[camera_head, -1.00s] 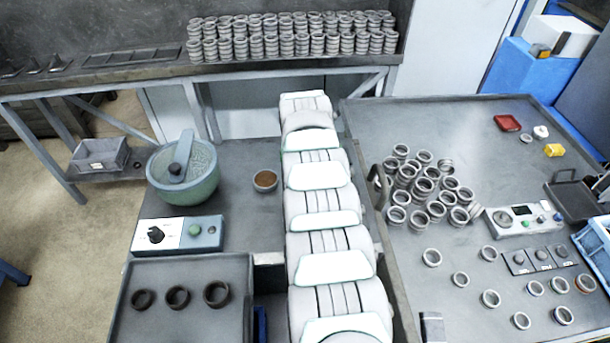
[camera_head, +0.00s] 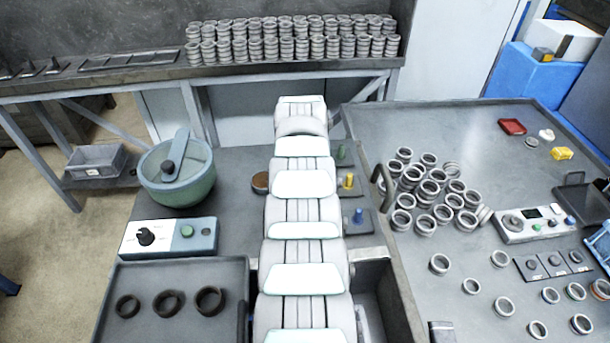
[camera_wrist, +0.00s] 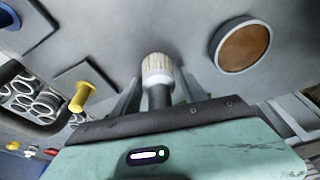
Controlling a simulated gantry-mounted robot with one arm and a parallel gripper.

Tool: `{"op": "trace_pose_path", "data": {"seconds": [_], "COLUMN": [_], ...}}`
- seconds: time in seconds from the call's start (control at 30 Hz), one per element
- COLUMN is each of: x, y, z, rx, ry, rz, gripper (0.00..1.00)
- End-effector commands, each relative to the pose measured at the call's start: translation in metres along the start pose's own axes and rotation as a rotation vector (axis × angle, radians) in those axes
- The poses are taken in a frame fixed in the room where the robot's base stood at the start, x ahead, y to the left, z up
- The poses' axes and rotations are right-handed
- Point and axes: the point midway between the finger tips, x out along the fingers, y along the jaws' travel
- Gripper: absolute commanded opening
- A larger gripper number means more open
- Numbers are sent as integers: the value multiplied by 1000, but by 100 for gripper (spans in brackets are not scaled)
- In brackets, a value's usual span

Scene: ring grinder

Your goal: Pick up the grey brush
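In the wrist view a brush (camera_wrist: 158,69) with cream bristles, a pale collar and a dark grey handle points up between the fingers of my gripper (camera_wrist: 160,92). The fingers stand apart on either side of it, and I see no clear contact. The lower end of the handle is hidden by the green gripper body. In the head view my white arm covers the gripper and this brush.
Blue (camera_head: 358,215), yellow (camera_head: 348,181) and green (camera_head: 341,153) pegs stand on plates right of my arm. A brown-filled dish (camera_head: 260,183) is close on the left. A green bowl (camera_head: 177,172) and control box (camera_head: 168,236) stand further left. Many metal rings (camera_head: 430,190) are on the right table.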

Motion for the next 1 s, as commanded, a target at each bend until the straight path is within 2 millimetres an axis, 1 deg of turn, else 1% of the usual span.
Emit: {"op": "trace_pose_path", "data": {"seconds": [0.03, 0.07, 0.5, 0.6, 0.87, 1.0], "x": [0, 0, 0, 0, 0, -4], "y": [0, 0, 0, 0, 0, 0], "z": [0, 0, 0, 0, 0, -1], "rx": [0, 0, 0, 0, 0, 0], "ry": [0, 0, 0, 0, 0, 1], "rz": [0, 0, 0, 0, 0, 0], "gripper": [45, 43, 7, 0, 0, 0]}}
